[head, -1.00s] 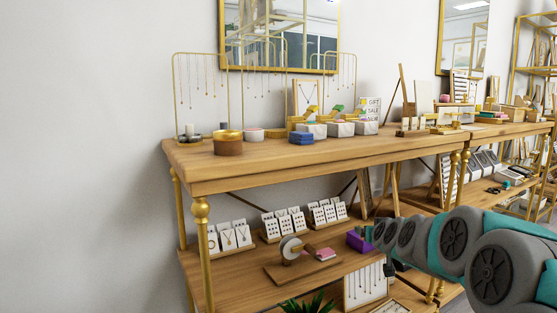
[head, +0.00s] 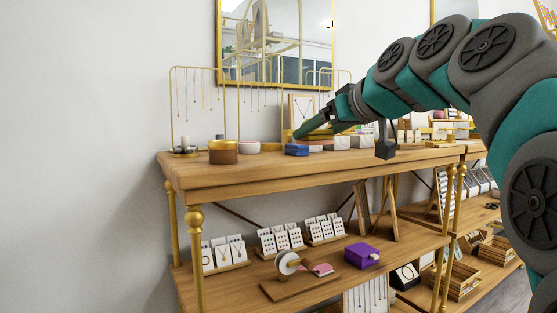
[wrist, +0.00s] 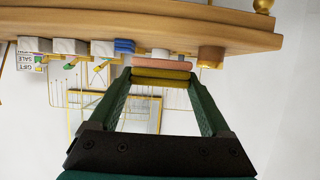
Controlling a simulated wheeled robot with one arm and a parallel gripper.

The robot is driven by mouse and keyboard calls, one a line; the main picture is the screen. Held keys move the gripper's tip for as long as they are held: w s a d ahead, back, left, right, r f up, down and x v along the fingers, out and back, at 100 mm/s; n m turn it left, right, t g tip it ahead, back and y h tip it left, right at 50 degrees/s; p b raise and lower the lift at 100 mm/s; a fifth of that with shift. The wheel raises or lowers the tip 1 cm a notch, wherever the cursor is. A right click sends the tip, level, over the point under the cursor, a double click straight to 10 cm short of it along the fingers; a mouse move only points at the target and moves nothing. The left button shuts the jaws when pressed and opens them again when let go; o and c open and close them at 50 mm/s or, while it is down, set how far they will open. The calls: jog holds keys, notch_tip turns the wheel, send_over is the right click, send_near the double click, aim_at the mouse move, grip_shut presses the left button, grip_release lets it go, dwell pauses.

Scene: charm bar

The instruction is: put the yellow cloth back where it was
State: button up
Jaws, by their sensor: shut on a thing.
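The yellow cloth (wrist: 160,75) is a folded olive-yellow strip held between the fingertips of my gripper (wrist: 160,78) in the upside-down wrist view. A pink strip (wrist: 160,62) shows right beyond it, on the table side. I cannot tell whether the two touch. In the head view my gripper (head: 303,132) reaches left over the upper table top (head: 220,173), close above and behind a blue folded cloth (head: 297,149). The blue cloth also shows in the wrist view (wrist: 124,46). The yellow cloth is not clear in the head view.
A wooden round box with a gold rim (head: 223,152), a pink-topped round box (head: 249,147) and white blocks (head: 342,142) stand nearby. Necklace stands and a gold-framed mirror (head: 280,35) are behind. A purple box (head: 362,254) sits on the lower shelf. The table's front left is clear.

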jog(key=p, duration=0.3)
send_over(281, 160)
jog(key=shift+s+f, duration=0.25)
jog(key=shift+f, duration=0.45)
jog(key=shift+f+b, duration=0.55)
jog(key=shift+f, duration=1.25)
jog(key=shift+f, duration=0.2)
jog(key=o, duration=1.2)
jog(key=shift+r, duration=0.1)
jog(key=shift+c, duration=0.2)
jog(key=shift+r, duration=0.2)
jog(key=b+v, duration=0.1)
jog(key=v, duration=1.1)
